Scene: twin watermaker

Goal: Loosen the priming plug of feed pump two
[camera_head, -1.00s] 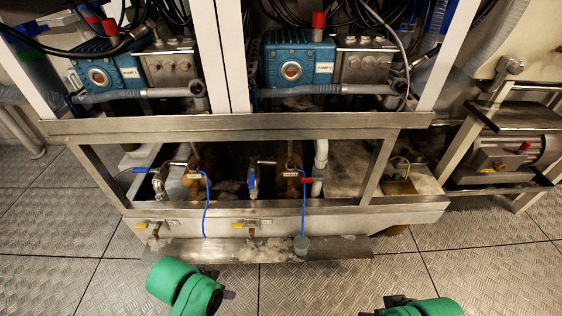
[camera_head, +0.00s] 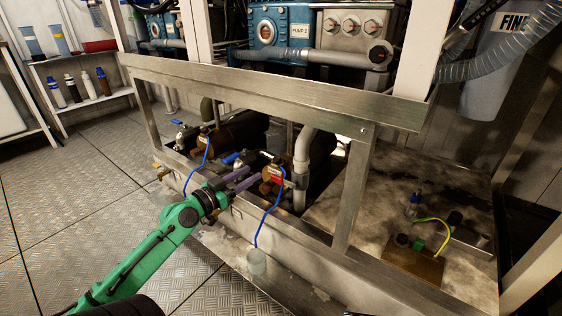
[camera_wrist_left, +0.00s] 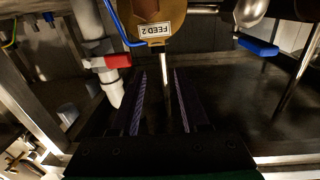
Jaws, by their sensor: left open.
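Feed pump two shows in the left wrist view as a brass-coloured body (camera_wrist_left: 160,12) with an upside-down "FEED 2" label (camera_wrist_left: 155,30). In the head view its brass part (camera_head: 268,184) sits inside the steel frame, partly behind my left gripper. My left gripper (camera_head: 248,177) is open, its two fingers reaching through the frame toward the pump. In the left wrist view the open fingers (camera_wrist_left: 160,75) point at the brass body, with a thin pale rod (camera_wrist_left: 166,72) between them; they seem clear of it. I cannot tell which part is the priming plug. My right gripper is out of view.
A red handle (camera_wrist_left: 118,61) on a pale pipe is close beside the fingers; a blue handle (camera_wrist_left: 257,46) is opposite. The steel top rail (camera_head: 250,88) crosses above. Open floor lies left.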

